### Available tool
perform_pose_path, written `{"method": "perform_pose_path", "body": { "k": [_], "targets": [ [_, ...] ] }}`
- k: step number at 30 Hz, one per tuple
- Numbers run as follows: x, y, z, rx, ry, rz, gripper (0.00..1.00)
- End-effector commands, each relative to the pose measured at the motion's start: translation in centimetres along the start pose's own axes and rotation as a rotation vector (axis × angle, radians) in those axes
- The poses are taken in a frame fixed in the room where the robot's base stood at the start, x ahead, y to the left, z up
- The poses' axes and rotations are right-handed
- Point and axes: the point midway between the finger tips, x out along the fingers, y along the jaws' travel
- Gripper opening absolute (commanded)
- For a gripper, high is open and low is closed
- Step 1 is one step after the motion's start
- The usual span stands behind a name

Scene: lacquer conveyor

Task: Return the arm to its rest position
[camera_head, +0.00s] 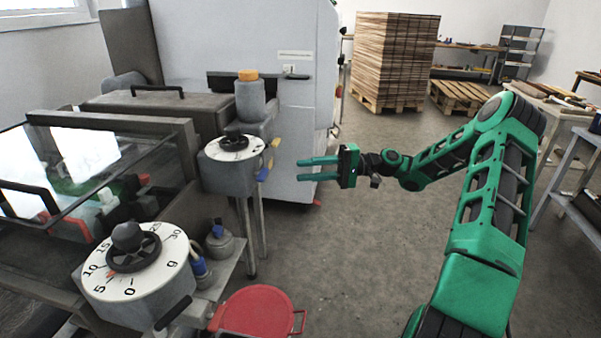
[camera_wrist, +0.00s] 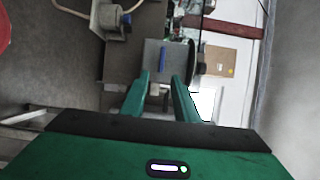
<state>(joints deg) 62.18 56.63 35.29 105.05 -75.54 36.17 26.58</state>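My gripper (camera_head: 318,169) is green with two long parallel fingers. In the head view it points left in the open space in front of the machine, level with the smaller dial. The fingers are apart with nothing visible between them. In the wrist view my gripper (camera_wrist: 160,85) also shows its two fingers spread, with grey machine parts beyond them. My green arm (camera_head: 485,190) reaches up from the bottom right, bends at a high elbow and comes down to the left. The gripper appears to touch nothing.
The machine carries a large dial (camera_head: 135,262) and a smaller dial (camera_head: 234,148) at left. A red round lid or stool (camera_head: 256,311) is at the bottom. A stack of boards (camera_head: 393,58) on a pallet stands behind. A grey table (camera_head: 590,135) is at right. The middle floor is clear.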

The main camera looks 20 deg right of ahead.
Motion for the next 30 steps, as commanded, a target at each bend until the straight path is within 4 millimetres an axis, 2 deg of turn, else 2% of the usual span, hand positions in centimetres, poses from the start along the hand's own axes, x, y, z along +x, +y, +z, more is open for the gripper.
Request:
{"method": "perform_pose_path", "body": {
  "k": [14,17,23,30],
  "targets": [
    [0.5,0.3,0.2,0.006,-0.007,0.028,0.28],
    [1.6,1.2,0.9,0.019,-0.026,0.107,0.28],
    [3.6,4.4,3.6,0.056,-0.074,0.378,0.28],
    [2.8,6.9,7.5,0.085,-0.099,0.705,0.28]
  ]
}}
